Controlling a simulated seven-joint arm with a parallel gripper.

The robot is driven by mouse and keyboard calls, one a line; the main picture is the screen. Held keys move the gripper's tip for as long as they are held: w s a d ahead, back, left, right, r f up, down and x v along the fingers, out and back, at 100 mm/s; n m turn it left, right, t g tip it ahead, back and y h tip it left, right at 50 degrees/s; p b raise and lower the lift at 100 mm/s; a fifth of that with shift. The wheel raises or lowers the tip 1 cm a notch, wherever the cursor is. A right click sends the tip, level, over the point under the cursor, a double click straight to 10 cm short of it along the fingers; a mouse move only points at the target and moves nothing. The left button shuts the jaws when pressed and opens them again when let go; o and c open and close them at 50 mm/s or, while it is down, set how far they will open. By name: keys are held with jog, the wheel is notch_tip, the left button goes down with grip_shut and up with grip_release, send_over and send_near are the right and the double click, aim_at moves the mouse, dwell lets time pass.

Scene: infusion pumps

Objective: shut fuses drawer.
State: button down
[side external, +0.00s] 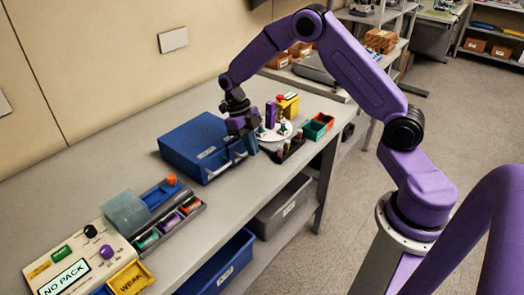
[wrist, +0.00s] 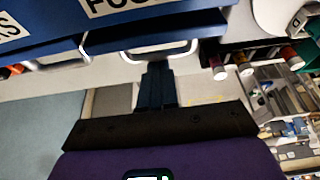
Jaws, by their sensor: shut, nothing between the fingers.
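A blue drawer cabinet (side external: 200,135) stands on the bench. In the wrist view, a blue drawer front (wrist: 205,22) carries a partly cut-off white label (wrist: 120,6) that seems to begin with "FUS". A pale loop handle (wrist: 188,50) sticks out below this front. My gripper (side external: 242,128) is at the right end of the cabinet's front, and its dark closed fingers (wrist: 156,72) point at the handle and overlap it in the wrist view. I cannot tell whether they touch it. How far the drawer stands out is not clear.
Right of the cabinet are a round white stand (side external: 277,131), a dark rack of small vials (side external: 284,150) and green and red bins (side external: 318,127). A second handle (wrist: 60,62) is at the left in the wrist view. A control panel (side external: 85,258) lies at the near left.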

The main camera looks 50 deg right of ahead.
jog(key=shift+w, duration=0.9)
jog(key=shift+r, duration=0.1)
